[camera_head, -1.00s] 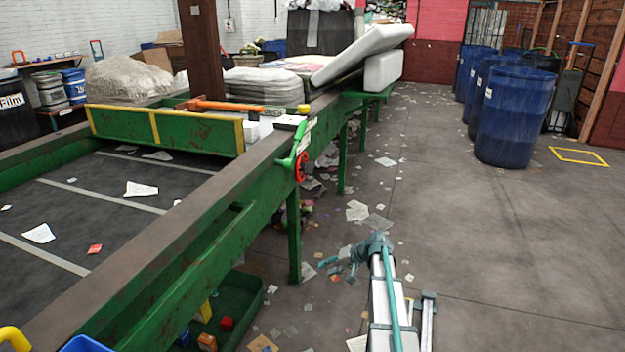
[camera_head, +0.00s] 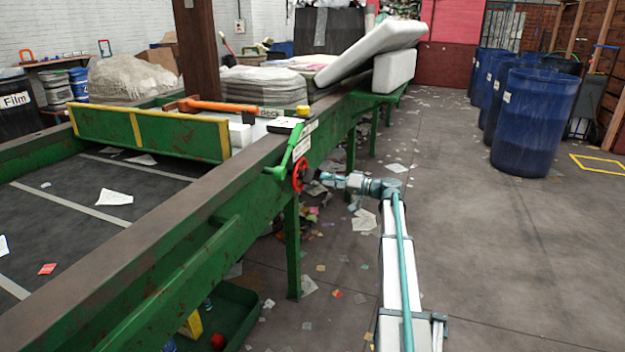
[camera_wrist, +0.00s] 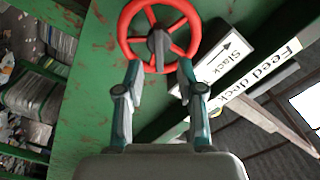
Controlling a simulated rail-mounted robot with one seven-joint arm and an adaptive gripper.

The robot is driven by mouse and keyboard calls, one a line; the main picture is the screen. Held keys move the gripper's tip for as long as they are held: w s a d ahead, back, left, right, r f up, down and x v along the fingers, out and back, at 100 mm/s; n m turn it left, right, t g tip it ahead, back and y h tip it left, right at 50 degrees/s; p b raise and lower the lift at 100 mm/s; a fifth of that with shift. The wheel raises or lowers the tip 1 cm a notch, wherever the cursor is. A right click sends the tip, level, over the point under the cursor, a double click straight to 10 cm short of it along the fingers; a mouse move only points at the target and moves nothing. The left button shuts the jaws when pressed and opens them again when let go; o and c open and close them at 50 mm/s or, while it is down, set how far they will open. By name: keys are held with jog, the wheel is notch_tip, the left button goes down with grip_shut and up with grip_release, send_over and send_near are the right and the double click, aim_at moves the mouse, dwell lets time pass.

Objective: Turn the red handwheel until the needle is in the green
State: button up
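The red handwheel (camera_head: 299,175) is mounted on the green side of the conveyor frame. In the wrist view the handwheel (camera_wrist: 188,38) is at the top centre, facing the camera, with spokes and a grey hub. My gripper (camera_wrist: 160,69) is open, its two fingers apart, with the tips by the lower rim of the wheel; I cannot tell whether they touch it. In the head view my gripper (camera_head: 318,178) is just right of the wheel, small and partly lost against the litter behind. No needle or green zone can be made out in either view.
A green lever (camera_head: 284,160) is beside the wheel. A label reading "Slack" with an arrow (camera_wrist: 222,60) and a "Feed deck" label (camera_wrist: 262,75) are right of it in the wrist view. Blue barrels (camera_head: 533,120) stand at right. The floor between is open, with scattered paper.

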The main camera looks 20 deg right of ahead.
aim_at(312, 175)
jog(key=shift+b+x, duration=0.35)
jog(key=shift+x, duration=2.75)
jog(key=shift+f, duration=0.1)
grip_shut()
